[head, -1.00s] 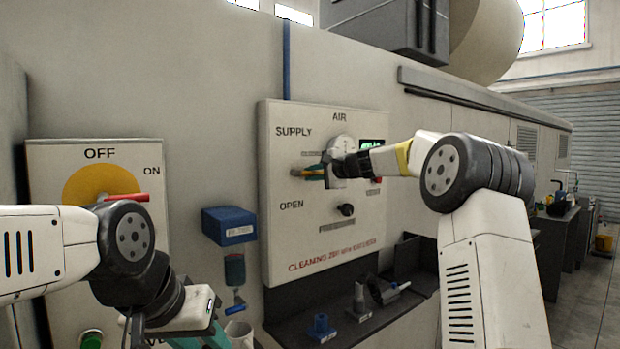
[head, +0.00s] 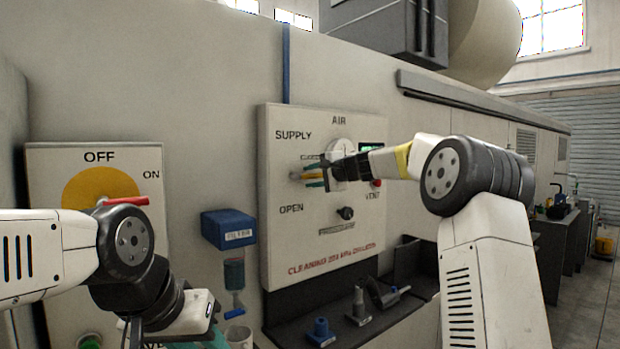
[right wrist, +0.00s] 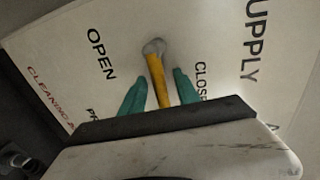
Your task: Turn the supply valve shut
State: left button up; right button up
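The supply valve is a yellow lever (right wrist: 156,78) with a round grey pivot, on the white air panel (head: 283,235). In the right wrist view it lies between the two teal fingers of my right gripper (right wrist: 158,92), with a gap showing on each side. The lever's end points toward the gripper, between the words OPEN and CLOSE. In the head view my right gripper (head: 312,175) is at the panel under the word SUPPLY and partly covers the lever. My left gripper (head: 205,343) is low at the left, cut off by the frame edge; its fingers are hardly visible.
A gauge (head: 341,150), a green display and a black knob (head: 345,213) are on the panel beside my right gripper. A yellow dial with a red handle (head: 125,201) is at the left. A blue filter box (head: 229,229) hangs between the panels. A dark shelf with fittings (head: 321,329) is below.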

jog(key=v, duration=0.7)
jog(key=shift+s+d, duration=0.25)
jog(key=shift+s, duration=0.05)
jog(key=s+a+f+n+g+h, duration=0.1)
jog(key=s+f+n+g, duration=0.15)
jog(key=s, duration=0.75)
jog(key=s+a+f+n+g+h, duration=0.1)
jog(key=s+a+f+n, duration=0.2)
jog(key=s, duration=0.6)
jog(key=s+d+f+n+g+h, duration=0.1)
jog(key=s+d+f+n, duration=0.1)
jog(key=s+f, duration=0.3)
jog(key=s+d+f+n+g+h, duration=0.1)
jog(key=s+d+f, duration=0.3)
jog(key=s, duration=0.7)
jog(key=s+d+f+n+g+h, duration=0.1)
jog(key=s+d+f+n+h, duration=0.1)
jog(key=s+f, duration=0.5)
jog(key=shift+s+d+f+n+h, duration=0.35)
jog(key=shift+s+d+h, duration=0.15)
jog(key=shift+s+d, duration=0.45)
